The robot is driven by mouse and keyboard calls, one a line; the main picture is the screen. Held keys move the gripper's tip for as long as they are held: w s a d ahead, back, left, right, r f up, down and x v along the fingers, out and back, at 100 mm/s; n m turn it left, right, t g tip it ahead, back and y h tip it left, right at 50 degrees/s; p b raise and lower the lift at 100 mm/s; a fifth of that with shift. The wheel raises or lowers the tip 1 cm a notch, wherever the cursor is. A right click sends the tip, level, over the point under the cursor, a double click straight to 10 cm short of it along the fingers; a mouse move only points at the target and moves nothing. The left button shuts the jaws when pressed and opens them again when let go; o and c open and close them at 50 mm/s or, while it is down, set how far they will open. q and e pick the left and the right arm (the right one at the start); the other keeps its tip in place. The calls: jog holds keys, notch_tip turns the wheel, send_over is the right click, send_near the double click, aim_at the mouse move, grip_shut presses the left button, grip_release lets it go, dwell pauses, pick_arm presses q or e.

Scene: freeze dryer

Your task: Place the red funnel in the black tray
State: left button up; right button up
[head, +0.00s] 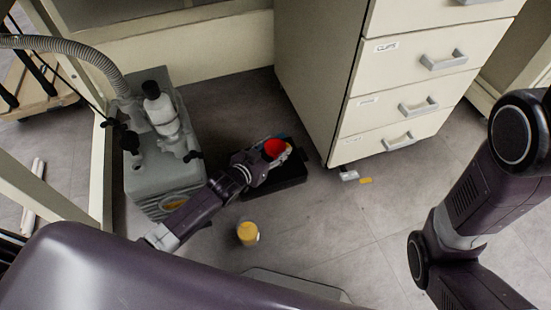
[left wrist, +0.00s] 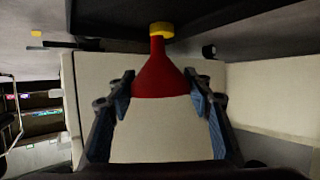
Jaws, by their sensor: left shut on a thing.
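The red funnel (head: 274,148) is between the fingers of my left gripper (head: 271,154), with its wide mouth facing up toward the head camera. In the left wrist view the funnel (left wrist: 160,78) spans between the two blue-padded fingers, and a yellow piece (left wrist: 161,29) sits at its narrow end. The left gripper is shut on the funnel. The black tray (head: 285,182) is on the floor just under and beside the gripper, partly hidden by it. Whether the funnel touches the tray cannot be told. My right arm shows at the right, but its gripper is out of view.
A grey pump (head: 140,180) with a bottle (head: 160,110) and hose stands left of the tray. A drawer cabinet (head: 320,90) stands behind on the right. A yellow-filled cup (head: 248,232) and small white (head: 348,175) and yellow (head: 366,181) pieces are on the floor.

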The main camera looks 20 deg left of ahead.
pick_arm(q)
jog(key=shift+f, duration=0.3)
notch_tip(320, 180, down, 3)
jog(key=b, duration=0.2)
jog(key=shift+f+b, duration=0.15)
jog(key=shift+b, duration=0.25)
jog(key=o, duration=0.9)
